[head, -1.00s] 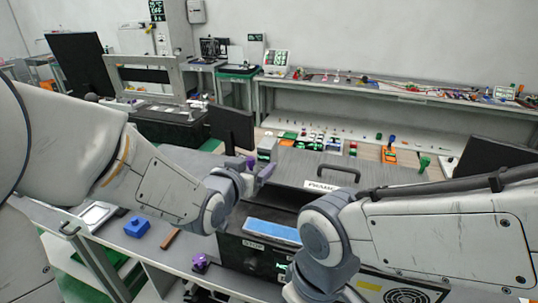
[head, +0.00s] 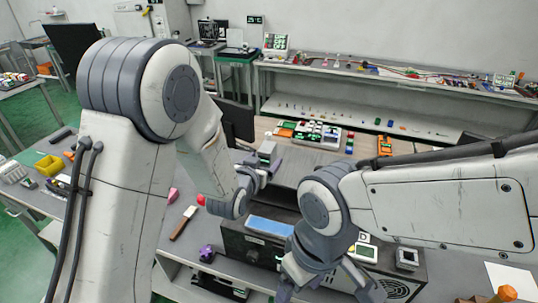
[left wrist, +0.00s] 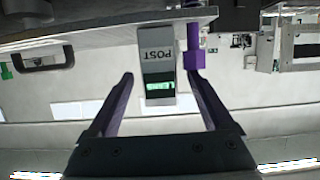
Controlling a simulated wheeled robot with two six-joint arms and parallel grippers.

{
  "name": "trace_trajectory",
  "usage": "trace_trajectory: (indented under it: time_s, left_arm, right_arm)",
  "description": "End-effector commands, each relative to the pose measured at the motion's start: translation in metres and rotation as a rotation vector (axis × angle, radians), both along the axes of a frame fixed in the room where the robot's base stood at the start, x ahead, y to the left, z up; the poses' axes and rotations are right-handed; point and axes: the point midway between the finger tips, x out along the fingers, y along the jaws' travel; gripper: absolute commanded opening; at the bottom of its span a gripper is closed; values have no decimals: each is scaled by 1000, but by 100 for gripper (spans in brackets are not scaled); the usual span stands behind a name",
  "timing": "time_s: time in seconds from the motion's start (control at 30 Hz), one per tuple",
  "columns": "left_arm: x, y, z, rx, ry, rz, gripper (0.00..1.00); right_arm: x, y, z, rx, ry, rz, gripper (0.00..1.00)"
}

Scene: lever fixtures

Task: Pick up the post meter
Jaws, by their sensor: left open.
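My left gripper (left wrist: 160,76) is open, with one purple finger on each side of the meter's outline. I cannot tell whether either finger touches it. In the head view my left gripper (head: 258,168) is just in front of the meter. My right gripper (head: 325,287) is at the bottom edge, its fingertips cut off or unclear.
A purple post (left wrist: 194,50) stands beside the meter, close to my finger. A black handle (left wrist: 45,58) is on the other side. In the head view, a blue-topped dark box (head: 270,226), a purple knob (head: 207,253) and a brown-handled tool (head: 184,222) are nearby.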

Motion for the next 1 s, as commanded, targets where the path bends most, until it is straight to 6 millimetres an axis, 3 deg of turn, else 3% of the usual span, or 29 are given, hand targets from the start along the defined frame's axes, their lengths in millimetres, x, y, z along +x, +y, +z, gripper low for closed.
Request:
trace_trajectory:
  time_s: [0.03,0.2,0.5,0.57,0.73,1.0]
  left_arm:
    - [6,-2,3,1,3,0,85]
    - [24,-8,-5,0,1,0,85]
    - [28,-9,-8,0,0,0,85]
    - [28,-9,-8,0,0,0,66]
    - [28,-9,-8,0,0,0,1]
    - [28,-10,-7,-1,-3,-1,0]
  right_arm:
    - [0,0,11,0,0,0,80]
    - [0,0,18,0,0,2,80]
    - [0,0,18,0,0,3,80]
    - [0,0,17,0,0,3,80]
    - [0,0,18,0,0,3,80]
    - [0,0,18,0,0,3,80]
